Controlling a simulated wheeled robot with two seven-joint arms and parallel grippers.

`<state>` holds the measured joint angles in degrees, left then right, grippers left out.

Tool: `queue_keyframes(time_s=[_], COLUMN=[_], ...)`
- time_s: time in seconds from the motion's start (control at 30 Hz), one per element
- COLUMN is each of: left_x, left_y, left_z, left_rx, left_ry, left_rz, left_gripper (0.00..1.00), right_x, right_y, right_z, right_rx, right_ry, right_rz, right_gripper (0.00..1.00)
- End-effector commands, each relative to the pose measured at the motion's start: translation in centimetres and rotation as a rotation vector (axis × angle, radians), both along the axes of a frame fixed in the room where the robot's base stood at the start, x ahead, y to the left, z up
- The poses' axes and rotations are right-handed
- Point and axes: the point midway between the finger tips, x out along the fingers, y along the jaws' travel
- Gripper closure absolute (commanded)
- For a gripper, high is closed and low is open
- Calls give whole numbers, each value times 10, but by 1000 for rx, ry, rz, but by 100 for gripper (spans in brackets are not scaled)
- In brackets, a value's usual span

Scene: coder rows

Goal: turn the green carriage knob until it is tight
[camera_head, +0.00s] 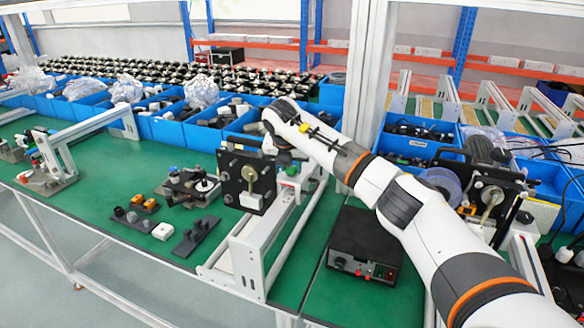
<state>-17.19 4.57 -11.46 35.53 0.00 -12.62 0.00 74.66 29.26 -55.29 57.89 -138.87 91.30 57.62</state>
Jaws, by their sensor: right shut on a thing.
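My right arm reaches in from the right, and its gripper (284,157) points down behind the black machine plate (247,180) on the aluminium rail frame (245,262). The gripper is shut at the green carriage knob (291,171), of which only a small green part shows just right of the plate. The fingers are small and partly hidden by the wrist, so the exact grip and how the knob is turned cannot be seen. My left gripper is not in view.
A black control box (364,246) stands below my right forearm. Loose fixtures (188,186) and small blocks (162,230) lie left of the rail frame. Blue bins (187,128) line the back. Green table between them is partly clear.

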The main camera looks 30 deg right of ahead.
Motion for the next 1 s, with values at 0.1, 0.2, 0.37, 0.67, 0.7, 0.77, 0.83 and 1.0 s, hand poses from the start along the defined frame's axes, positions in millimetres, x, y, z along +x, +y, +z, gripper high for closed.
queue_keyframes(time_s=[0.1,0.2,0.37,0.67,0.7,0.77,0.83,1.0], left_x=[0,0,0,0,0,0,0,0], left_y=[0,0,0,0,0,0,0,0], left_z=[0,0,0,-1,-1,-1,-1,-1], left_rx=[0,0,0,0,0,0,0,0], left_ry=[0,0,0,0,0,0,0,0], left_rz=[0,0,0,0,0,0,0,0], left_gripper=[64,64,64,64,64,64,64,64], right_x=[0,0,0,4,4,3,3,3], right_y=[0,0,1,3,4,3,3,3], right_z=[0,-1,-1,-1,-1,-1,-1,-2], right_rx=[1,2,3,0,0,1,2,2], right_ry=[-1,0,0,1,1,1,0,1], right_rz=[-27,-26,-52,-437,-458,-475,-479,-477], right_gripper=[94,94,94,94,94,94,94,94])
